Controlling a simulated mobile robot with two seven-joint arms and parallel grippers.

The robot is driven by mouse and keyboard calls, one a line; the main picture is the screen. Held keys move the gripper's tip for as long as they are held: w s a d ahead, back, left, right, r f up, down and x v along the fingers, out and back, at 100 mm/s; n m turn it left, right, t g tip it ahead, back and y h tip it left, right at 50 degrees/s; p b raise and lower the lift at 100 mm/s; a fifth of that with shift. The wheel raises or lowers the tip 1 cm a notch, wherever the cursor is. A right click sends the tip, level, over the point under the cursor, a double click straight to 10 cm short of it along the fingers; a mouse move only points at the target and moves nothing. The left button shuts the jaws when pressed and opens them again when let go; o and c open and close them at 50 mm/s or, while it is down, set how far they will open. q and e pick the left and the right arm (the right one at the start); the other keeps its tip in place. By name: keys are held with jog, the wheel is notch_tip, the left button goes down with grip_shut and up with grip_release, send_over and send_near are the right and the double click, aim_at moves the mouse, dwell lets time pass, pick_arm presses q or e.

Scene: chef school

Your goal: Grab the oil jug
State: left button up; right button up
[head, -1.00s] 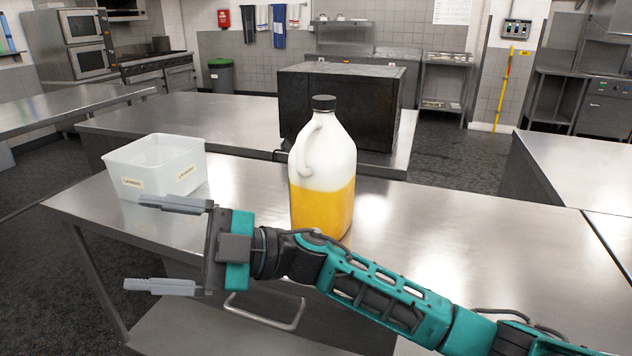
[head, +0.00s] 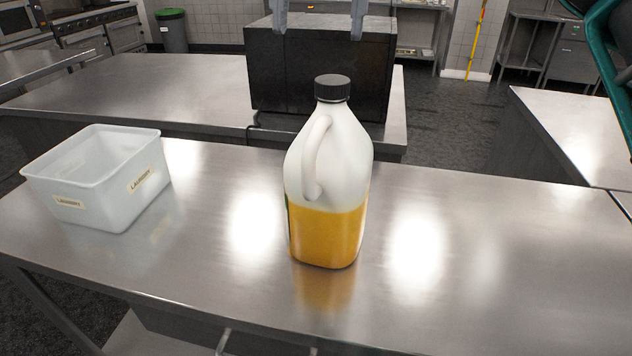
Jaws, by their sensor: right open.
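The oil jug (head: 329,180) stands upright on the steel table in the middle of the head view. It is a translucent white plastic jug with a black cap and a side handle facing me, its lower part filled with yellow-orange oil. My right gripper (head: 319,18) shows only as two grey fingertips at the top edge. They are spread apart, pointing down, above the cap in the picture and not touching the jug. The rest of that gripper is out of frame. My left gripper is not in view.
A white plastic bin (head: 97,185) with labels stands left of the jug on the steel table (head: 450,270). The table is clear right of the jug. A black box-shaped appliance (head: 318,75) sits on the counter behind.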

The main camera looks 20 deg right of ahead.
aim_at(333, 79)
jog(key=shift+m+h, duration=0.4)
jog(key=shift+m, duration=0.1)
jog(key=f, duration=0.1)
jog(key=d+f+b, duration=0.1)
jog(key=f, duration=0.1)
jog(key=d+f+b, duration=0.1)
jog(key=shift+w+d+f, duration=0.1)
jog(key=shift+d+f, duration=0.1)
jog(key=shift+f, duration=0.2)
jog(key=shift+a+f, duration=0.15)
jog(key=shift+f, duration=2.7)
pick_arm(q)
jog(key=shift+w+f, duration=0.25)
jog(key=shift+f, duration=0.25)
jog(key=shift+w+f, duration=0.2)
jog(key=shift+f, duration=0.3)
pick_arm(e)
grip_shut()
jog(key=shift+r, duration=0.15)
